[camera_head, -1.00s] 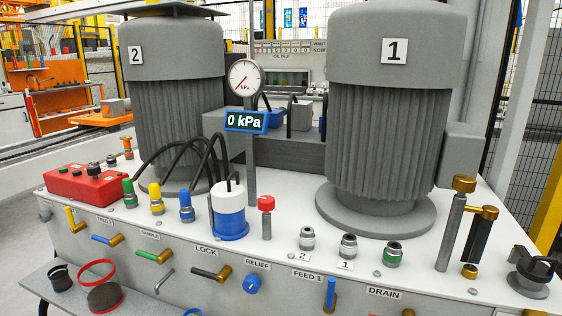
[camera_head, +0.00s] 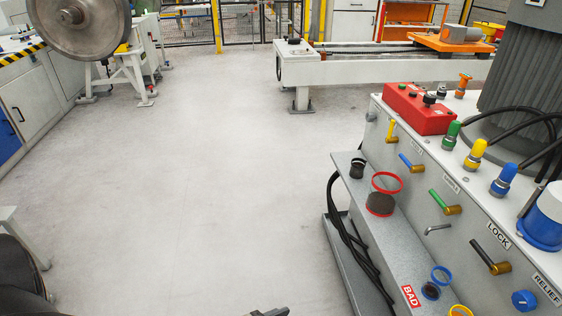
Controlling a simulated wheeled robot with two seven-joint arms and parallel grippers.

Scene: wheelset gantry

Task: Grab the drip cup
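No object in view is labelled as the drip cup. A small dark open-topped cup (camera_head: 357,168) stands at the far end of the grey side shelf and may be it; I cannot be sure. My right gripper is not in view.
The floor (camera_head: 200,200) to the left is clear.

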